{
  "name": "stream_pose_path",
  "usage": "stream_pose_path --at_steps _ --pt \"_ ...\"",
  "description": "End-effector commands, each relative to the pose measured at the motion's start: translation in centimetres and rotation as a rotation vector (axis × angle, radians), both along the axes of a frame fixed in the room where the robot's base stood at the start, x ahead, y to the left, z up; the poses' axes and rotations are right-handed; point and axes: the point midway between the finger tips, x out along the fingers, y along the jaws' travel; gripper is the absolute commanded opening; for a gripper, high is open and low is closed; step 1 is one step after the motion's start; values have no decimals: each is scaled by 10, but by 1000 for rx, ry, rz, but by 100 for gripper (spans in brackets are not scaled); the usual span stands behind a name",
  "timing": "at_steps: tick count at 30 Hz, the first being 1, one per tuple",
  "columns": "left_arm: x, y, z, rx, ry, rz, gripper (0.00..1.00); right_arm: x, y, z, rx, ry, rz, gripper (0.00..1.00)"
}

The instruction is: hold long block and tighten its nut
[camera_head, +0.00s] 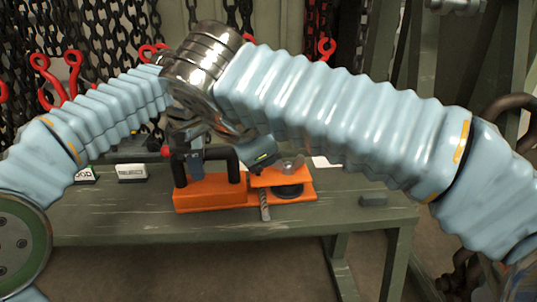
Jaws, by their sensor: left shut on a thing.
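My left arm passes behind the right wrist, and what looks like my left gripper (262,160) points down at the orange fixture. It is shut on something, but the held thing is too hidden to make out. I cannot clearly pick out the long block or its nut. A clear, glossy part (292,163) sits on the fixture's right plate (268,180), just right of the gripper. A ridged grey piece (265,207) stands at that plate's front edge. My right arm crosses in front from the right, and its gripper is not visible behind the metal wrist.
The orange fixture base (205,197) carries a black pipe-like frame (235,165). A dark grey block (373,200) lies near the right end of the green wooden table (120,225). Small signs, one reading REJECT (132,172), stand at the left. Chains and red hooks hang behind.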

Motion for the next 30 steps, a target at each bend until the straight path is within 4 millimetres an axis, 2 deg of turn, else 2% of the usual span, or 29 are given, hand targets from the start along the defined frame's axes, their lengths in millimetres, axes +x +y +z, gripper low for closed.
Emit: stream_pose_path --at_steps 8,9,14,24,26,30 --pt "1 2 0 2 -2 5 0 -1 1 2 -1 0 1 0" --pt "1 2 0 2 -2 5 39 -1 1 2 0 0 0 0" --pt "0 1 0 1 -2 3 63 -1 1 2 0 0 0 0" --pt "0 1 3 1 -2 2 64 -1 1 2 0 0 0 0" --pt "-1 0 9 1 -3 2 64 -1 1 2 0 0 0 0" --pt "-6 -1 35 -1 -6 1 64 -1 1 2 0 0 0 0"
